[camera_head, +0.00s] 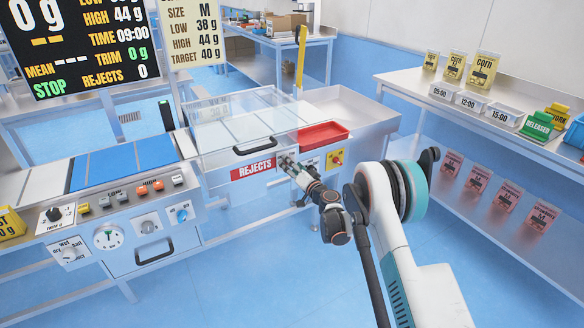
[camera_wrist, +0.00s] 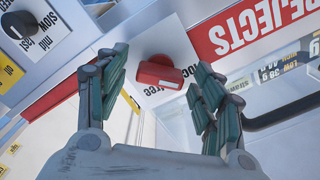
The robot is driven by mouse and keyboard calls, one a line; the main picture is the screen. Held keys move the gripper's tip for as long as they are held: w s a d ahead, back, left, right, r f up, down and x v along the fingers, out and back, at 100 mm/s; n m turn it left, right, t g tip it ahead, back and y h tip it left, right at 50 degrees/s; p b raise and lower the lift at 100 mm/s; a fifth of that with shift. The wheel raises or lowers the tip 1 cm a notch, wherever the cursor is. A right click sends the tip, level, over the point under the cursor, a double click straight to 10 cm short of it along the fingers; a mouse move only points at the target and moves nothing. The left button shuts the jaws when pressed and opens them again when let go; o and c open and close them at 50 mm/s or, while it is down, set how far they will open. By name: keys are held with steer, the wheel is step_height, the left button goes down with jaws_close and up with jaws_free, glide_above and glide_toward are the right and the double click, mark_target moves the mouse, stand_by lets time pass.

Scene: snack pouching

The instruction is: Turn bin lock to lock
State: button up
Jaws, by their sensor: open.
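The bin lock is a red knob (camera_wrist: 160,74) on a pale plate beside the red REJECTS label (camera_wrist: 250,30), near the middle of the wrist view. My gripper (camera_wrist: 162,66) is open, with one green-padded finger on each side of the knob in this view. I cannot tell whether either finger touches it. In the head view my gripper (camera_head: 288,161) is at the machine front, right of the REJECTS label (camera_head: 253,168), and hides the knob.
A dark knob (camera_wrist: 23,24) with speed marks is at the wrist view's upper left. In the head view, a red tray (camera_head: 323,135) sits above the gripper and a yellow-plated red button (camera_head: 336,158) is right of it. A black handle (camera_head: 255,145) is nearby.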

steer(key=shift+d, duration=0.1)
steer(key=v, duration=1.2)
